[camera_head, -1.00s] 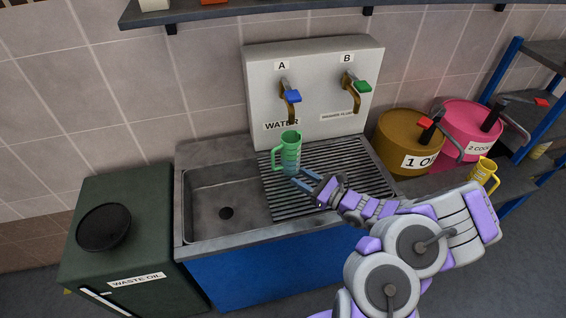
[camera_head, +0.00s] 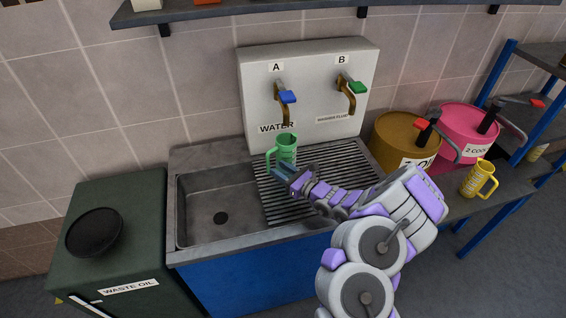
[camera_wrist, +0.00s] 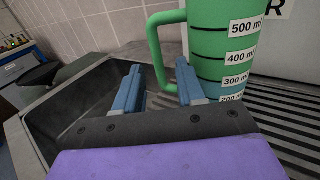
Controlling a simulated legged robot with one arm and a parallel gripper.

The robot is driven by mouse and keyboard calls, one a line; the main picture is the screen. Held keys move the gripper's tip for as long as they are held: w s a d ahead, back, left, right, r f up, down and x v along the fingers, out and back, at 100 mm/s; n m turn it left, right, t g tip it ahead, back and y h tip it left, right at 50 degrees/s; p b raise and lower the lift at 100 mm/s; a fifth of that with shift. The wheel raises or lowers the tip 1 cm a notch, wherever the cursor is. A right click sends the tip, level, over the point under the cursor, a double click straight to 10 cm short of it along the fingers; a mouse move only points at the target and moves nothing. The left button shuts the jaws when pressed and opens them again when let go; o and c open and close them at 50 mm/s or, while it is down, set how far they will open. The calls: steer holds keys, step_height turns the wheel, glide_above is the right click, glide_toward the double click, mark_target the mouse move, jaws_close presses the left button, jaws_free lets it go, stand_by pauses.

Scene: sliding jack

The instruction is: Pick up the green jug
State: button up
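The green jug (camera_head: 286,149) stands upright on the ribbed drainboard under tap A, its handle on the left. In the wrist view the jug (camera_wrist: 222,50) fills the upper right, with black-on-white volume marks. Its green handle (camera_wrist: 155,48) shows in the gap between my fingertips. My gripper (camera_head: 282,173) is in front of the jug's lower part in the head view and hides some of it. In the wrist view my gripper (camera_wrist: 159,82) is open, with two blue fingers apart. The right finger is close to the jug's body; I cannot tell whether it touches.
The sink basin (camera_head: 205,215) lies left of the drainboard (camera_head: 335,160). Tap A (camera_head: 286,98) with a blue lever hangs above the jug; tap B (camera_head: 352,90) is to its right. A yellow jug (camera_head: 476,179) and brown and pink drums stand at the right.

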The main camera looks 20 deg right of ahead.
mark_target(268, 162)
steer(key=b+x, duration=0.1)
steer(key=x, duration=0.5)
steer(key=shift+a+r+b, duration=0.2)
steer(key=shift+a+b, duration=0.05)
steer(key=shift+b, duration=0.15)
steer(key=shift+s, duration=0.1)
steer(key=shift+d, duration=0.1)
steer(key=shift+d, duration=0.1)
steer(key=c, duration=0.3)
jaws_close()
